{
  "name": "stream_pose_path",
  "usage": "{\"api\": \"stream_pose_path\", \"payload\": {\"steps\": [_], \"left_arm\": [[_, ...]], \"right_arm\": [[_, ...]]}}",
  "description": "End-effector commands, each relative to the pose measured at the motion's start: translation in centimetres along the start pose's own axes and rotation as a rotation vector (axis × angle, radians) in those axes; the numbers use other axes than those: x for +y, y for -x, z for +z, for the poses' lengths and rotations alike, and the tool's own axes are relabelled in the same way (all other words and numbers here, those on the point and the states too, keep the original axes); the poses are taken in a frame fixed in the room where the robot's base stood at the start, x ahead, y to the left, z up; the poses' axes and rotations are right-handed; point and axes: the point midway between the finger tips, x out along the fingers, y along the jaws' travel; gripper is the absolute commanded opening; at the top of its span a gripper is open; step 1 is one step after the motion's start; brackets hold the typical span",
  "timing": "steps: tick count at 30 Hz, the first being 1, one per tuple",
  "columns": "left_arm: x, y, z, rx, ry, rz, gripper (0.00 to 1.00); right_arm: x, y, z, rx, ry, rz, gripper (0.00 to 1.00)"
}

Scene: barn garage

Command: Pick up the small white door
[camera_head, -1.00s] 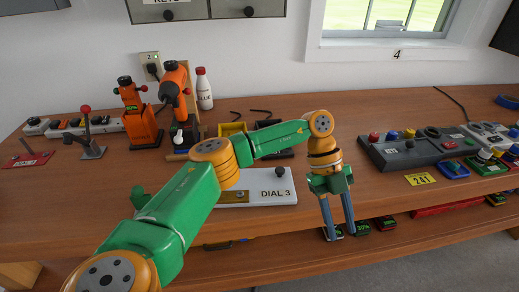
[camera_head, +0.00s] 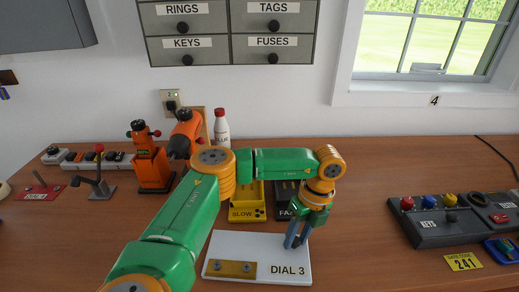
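The small white door (camera_head: 256,251) lies flat on the wooden bench at the bottom centre. It has a brass hinge plate (camera_head: 232,268) at its front left and the label DIAL 3. The dark knob seen on it earlier is hidden by my gripper now. My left gripper (camera_head: 296,243) points down at the door's right half, with its two blue-grey fingers a little apart. The fingertips are near the door's surface; I cannot tell whether they touch it or have the knob between them. My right gripper is not in view.
A yellow SLOW bin (camera_head: 247,214) and a dark bin (camera_head: 283,212) stand just behind the door. Orange tools (camera_head: 151,160) and a white bottle (camera_head: 221,128) stand behind left. A grey button panel (camera_head: 440,222) is at right. The bench between door and panel is clear.

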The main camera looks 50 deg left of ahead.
Motion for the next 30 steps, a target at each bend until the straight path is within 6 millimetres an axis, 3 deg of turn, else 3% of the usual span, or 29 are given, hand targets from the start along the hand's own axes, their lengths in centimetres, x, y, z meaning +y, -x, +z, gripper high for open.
{"api": "stream_pose_path", "payload": {"steps": [2, 6, 30], "left_arm": [[-0.03, -0.02, -0.01, 0.0, 0.0, -0.001, 0.36], [-0.04, 0.0, -0.02, 0.001, -0.001, -0.001, 0.0], [-0.05, 0.07, -0.03, 0.001, -0.001, -0.002, 0.0]], "right_arm": [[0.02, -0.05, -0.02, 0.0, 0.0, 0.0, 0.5], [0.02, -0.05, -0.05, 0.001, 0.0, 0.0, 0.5], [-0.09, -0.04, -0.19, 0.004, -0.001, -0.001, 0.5]]}}
